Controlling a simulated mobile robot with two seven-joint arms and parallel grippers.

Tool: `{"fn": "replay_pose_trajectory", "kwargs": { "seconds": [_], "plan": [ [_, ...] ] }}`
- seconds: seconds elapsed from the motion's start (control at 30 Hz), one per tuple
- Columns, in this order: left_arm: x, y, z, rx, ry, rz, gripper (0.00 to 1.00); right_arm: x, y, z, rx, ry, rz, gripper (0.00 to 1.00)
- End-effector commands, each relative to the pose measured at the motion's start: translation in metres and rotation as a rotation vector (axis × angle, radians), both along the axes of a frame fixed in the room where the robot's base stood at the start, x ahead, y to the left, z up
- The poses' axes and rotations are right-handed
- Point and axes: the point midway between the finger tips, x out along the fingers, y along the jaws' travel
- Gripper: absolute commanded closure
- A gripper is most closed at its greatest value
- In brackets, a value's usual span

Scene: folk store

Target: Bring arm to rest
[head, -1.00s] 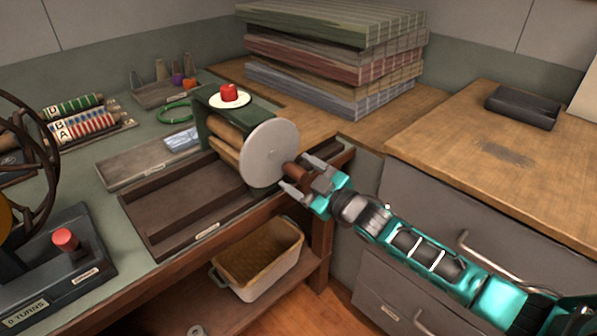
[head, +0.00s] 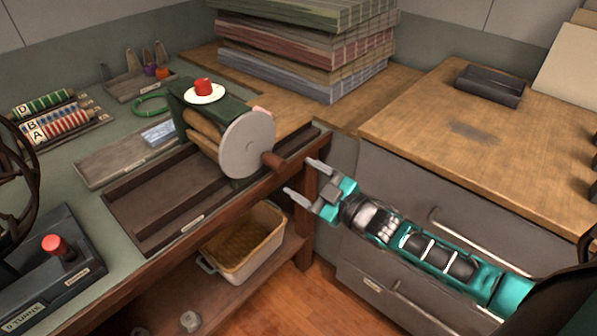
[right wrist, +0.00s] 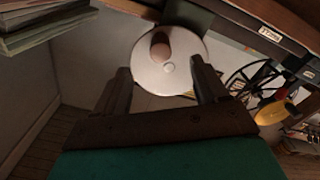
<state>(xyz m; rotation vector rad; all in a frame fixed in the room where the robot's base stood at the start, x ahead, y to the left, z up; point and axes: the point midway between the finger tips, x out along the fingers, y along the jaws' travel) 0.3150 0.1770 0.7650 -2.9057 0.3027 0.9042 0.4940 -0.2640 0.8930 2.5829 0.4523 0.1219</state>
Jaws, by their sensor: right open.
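My right gripper (head: 306,180) is open and empty, at the right of the bench in the head view. Its fingers point toward a roller press (head: 203,128) with a round grey disc (head: 246,144). A brown handle knob (head: 272,160) sticks out of the disc, a short gap from the fingertips. In the right wrist view the disc (right wrist: 176,68) and the round end of the knob (right wrist: 160,48) lie beyond the open fingers (right wrist: 160,82). My left gripper is not in view.
A stack of sheets (head: 310,50) is behind the press. A bin (head: 245,245) sits on the shelf under the bench. A black box with a red knob (head: 54,244) is at front left.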

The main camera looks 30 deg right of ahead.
Motion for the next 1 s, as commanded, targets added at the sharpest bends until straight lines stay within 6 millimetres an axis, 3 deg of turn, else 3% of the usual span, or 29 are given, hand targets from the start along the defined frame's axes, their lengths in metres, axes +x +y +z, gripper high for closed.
{"fn": "replay_pose_trajectory", "kwargs": {
  "seconds": [0.53, 0.63, 0.77, 0.9, 1.0],
  "plan": [
    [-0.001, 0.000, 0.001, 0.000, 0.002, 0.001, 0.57, -0.003, -0.001, 0.000, 0.000, -0.001, 0.001, 0.28],
    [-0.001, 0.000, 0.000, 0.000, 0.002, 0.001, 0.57, -0.009, 0.005, -0.008, 0.016, 0.027, -0.006, 0.28],
    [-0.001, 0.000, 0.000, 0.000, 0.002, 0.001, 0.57, -0.043, 0.030, -0.044, 0.091, 0.173, -0.050, 0.28],
    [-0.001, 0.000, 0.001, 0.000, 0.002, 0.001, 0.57, -0.101, 0.062, -0.089, 0.197, 0.407, -0.142, 0.28],
    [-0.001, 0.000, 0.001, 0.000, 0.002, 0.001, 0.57, -0.139, 0.076, -0.110, 0.256, 0.551, -0.211, 0.28]
  ]
}}
